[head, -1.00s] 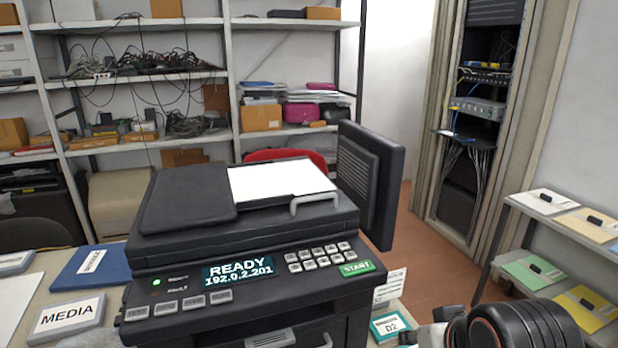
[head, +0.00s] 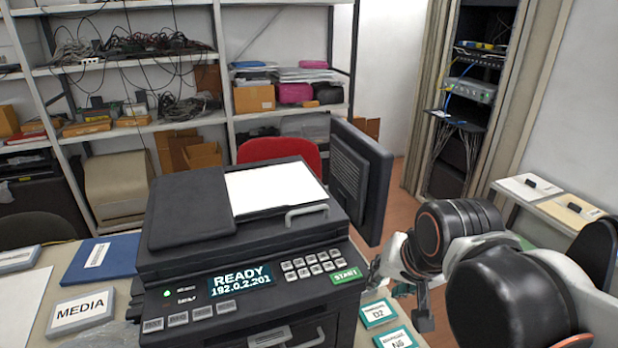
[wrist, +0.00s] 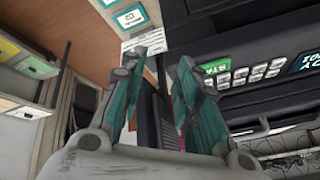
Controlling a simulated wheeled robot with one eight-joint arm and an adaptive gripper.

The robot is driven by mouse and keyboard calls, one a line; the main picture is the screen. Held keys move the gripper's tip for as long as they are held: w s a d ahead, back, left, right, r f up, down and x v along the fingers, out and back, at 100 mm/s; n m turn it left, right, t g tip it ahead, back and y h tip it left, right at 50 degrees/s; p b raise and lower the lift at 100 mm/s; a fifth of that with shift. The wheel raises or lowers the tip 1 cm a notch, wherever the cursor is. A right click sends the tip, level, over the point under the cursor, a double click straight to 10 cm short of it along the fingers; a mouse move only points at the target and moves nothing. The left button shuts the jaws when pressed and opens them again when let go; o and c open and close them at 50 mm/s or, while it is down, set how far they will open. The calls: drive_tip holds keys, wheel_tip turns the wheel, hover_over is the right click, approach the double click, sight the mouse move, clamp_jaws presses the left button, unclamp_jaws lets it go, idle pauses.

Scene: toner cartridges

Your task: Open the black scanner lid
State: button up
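The black scanner lid (head: 190,212) is flat and closed on top of the printer (head: 240,262). A white sheet (head: 275,188) lies on its right part, and a pale bar handle (head: 306,214) sits at its front right edge. My gripper (head: 420,305) is right of the printer in the head view, lower than the lid and apart from the handle, partly hidden by my arm. In the wrist view my gripper (wrist: 168,58) has its two teal-padded fingers spread with nothing between them. The green START key (wrist: 212,68) and the keypad show beyond them.
A black upright panel (head: 360,180) stands at the printer's right side, near my arm. Teal-edged cards marked D2 (head: 379,313) and N5 (head: 398,338) lie on the table right of the printer. A MEDIA box (head: 80,312) and blue folder (head: 100,262) lie left. Space above the lid is clear.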

drive_tip(key=w+a+r+m+g+p, duration=0.1)
drive_tip(key=w+a+r+m+p, duration=0.25)
drive_tip(key=r+p, duration=0.5)
drive_tip(key=w+a+r+m+g+p, duration=0.1)
drive_tip(key=w+a+r+m+p, duration=0.15)
drive_tip(key=w+r+p, duration=0.4)
wheel_tip(320, 180, up, 6)
drive_tip(key=m+g+p, duration=0.2)
drive_tip(key=m+p, duration=0.3)
drive_tip(key=p, duration=1.1)
hover_over(308, 210)
drive_tip(key=s, duration=0.2)
drive_tip(key=f+b, duration=0.2)
drive_tip(key=f, duration=0.2)
drive_tip(key=w+f+b, duration=0.1)
drive_tip(key=f+b, duration=0.2)
drive_tip(key=f, duration=0.2)
drive_tip(key=w+f+b, duration=0.1)
drive_tip(key=f+b, duration=0.1)
drive_tip(key=f, duration=0.3)
drive_tip(key=shift+b, duration=0.3)
clamp_jaws()
